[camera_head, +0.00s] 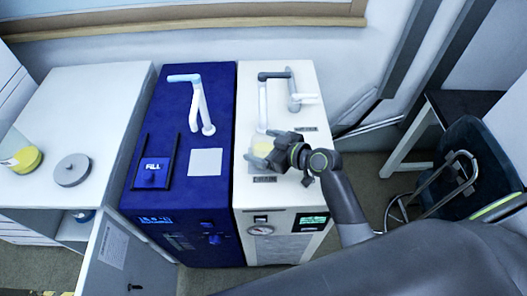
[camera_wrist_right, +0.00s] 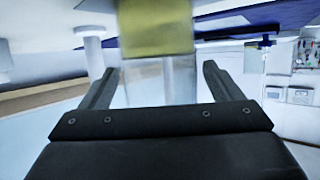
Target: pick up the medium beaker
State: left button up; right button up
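A clear beaker with yellow contents (camera_head: 262,148) stands on top of the white machine (camera_head: 280,100), partly hidden by my right gripper (camera_head: 273,152). In the right wrist view the beaker (camera_wrist_right: 155,75) shows as a clear body with a yellow band, between or just beyond the two fingers. The right fingers are spread, with a visible gap on each side of the beaker. How deep the beaker sits between them is hard to tell. My left gripper is not in view.
A blue machine (camera_head: 190,130) with a FILL plate (camera_head: 152,170) and a white pad (camera_head: 205,162) adjoins on the left. White taps (camera_head: 263,103) rise behind the beaker. Another yellow container (camera_head: 25,158) and a grey disc (camera_head: 71,170) are on the left counter. A dark chair (camera_head: 460,160) stands right.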

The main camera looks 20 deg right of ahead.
jog(key=c, duration=1.1)
jog(key=shift+r, duration=0.25)
jog(key=shift+r+b, duration=0.35)
jog(key=shift+r, duration=0.75)
jog(key=shift+s+d+r+b, duration=0.15)
jog(key=shift+s+d+b, duration=0.7)
jog(key=shift+s+d, duration=1.25)
jog(key=shift+s+d+r+b, duration=0.1)
jog(key=shift+s+d+b, duration=1.05)
jog(key=shift+s, duration=1.5)
jog(key=shift+s+d+r+b, duration=0.15)
jog(key=shift+s+d+b, duration=0.45)
jog(key=shift+s+d, duration=1.6)
